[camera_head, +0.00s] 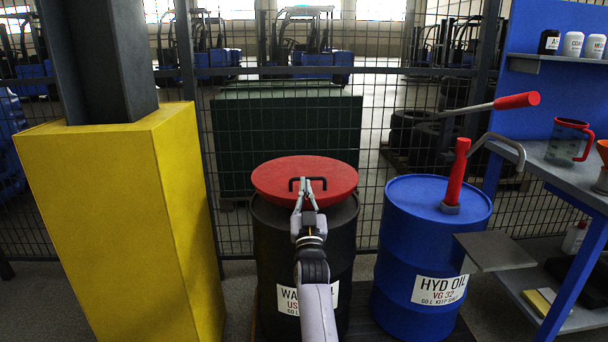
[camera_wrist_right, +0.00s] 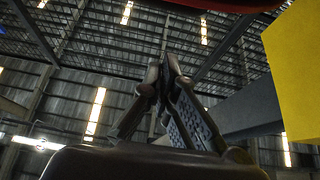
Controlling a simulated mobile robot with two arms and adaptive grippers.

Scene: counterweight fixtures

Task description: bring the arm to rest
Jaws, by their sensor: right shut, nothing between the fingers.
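My right gripper (camera_head: 304,183) reaches forward from the bottom of the head view, shut and empty. Its tips overlap the dark handle of the red lid (camera_head: 272,181) in that view; whether they touch it I cannot tell. The red lid sits on the dark waste-oil drum (camera_head: 345,255). In the right wrist view the two fingers of my right gripper (camera_wrist_right: 165,62) meet at their tips, with the roof behind them. A red edge (camera_wrist_right: 205,3) shows at the top of that view. My left gripper is not in view.
A yellow block around a dark post (camera_head: 100,215) stands left. A blue hydraulic-oil drum (camera_head: 389,270) with a red-handled pump (camera_head: 456,175) stands right. A blue shelf unit (camera_head: 565,178) holds a jug (camera_head: 566,142) at far right. A mesh fence (camera_head: 375,120) closes the back.

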